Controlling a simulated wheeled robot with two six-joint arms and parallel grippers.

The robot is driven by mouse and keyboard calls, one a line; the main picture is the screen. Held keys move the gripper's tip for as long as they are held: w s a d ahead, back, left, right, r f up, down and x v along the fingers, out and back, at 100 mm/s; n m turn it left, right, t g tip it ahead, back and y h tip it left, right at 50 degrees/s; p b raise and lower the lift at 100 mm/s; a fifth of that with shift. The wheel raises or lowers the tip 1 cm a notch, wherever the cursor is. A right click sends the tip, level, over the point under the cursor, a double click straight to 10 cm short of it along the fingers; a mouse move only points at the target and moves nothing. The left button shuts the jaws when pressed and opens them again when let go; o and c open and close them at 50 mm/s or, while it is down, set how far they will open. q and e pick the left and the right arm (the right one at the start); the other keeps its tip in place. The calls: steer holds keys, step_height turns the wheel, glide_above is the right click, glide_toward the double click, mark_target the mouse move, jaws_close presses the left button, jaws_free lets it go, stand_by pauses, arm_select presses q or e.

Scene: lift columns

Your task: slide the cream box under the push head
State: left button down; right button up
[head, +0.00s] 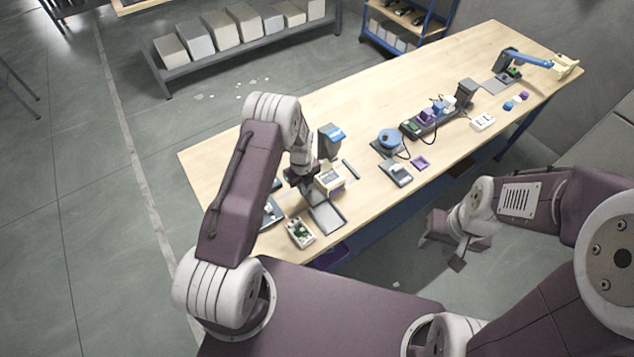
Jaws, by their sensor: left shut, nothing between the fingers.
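The cream box (331,178) sits near the left end of the wooden table, at the upper end of a grey plate (328,217). A dark upright unit with a blue top (331,138) stands just behind it; I cannot clearly make out a push head there. My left gripper (303,181) is shut and empty, close to the left side of the box. I cannot tell whether it touches the box. My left arm hides part of the area to the left. My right gripper (455,248) hangs off the table's front edge, away from the box; its finger gap is unclear.
A small tray with a green part (300,233) lies on the table (271,117) near the front left edge. A blue round device (389,137), a grey device (396,173) and a dark strip with purple parts (430,119) stand further right. Bare wood lies behind them.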

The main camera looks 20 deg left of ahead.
mark_target(315, 187)
arm_select(q)
steer(key=shift+w+d+b, duration=1.75)
steer(key=shift+w+b, duration=0.1)
steer(key=shift+w, duration=0.15)
steer(key=shift+s+a, duration=0.2)
steer(key=shift+s, duration=0.05)
steer(key=shift+r+p, duration=2.25)
steer(key=shift+r, duration=0.85)
steer(key=shift+f, duration=0.1)
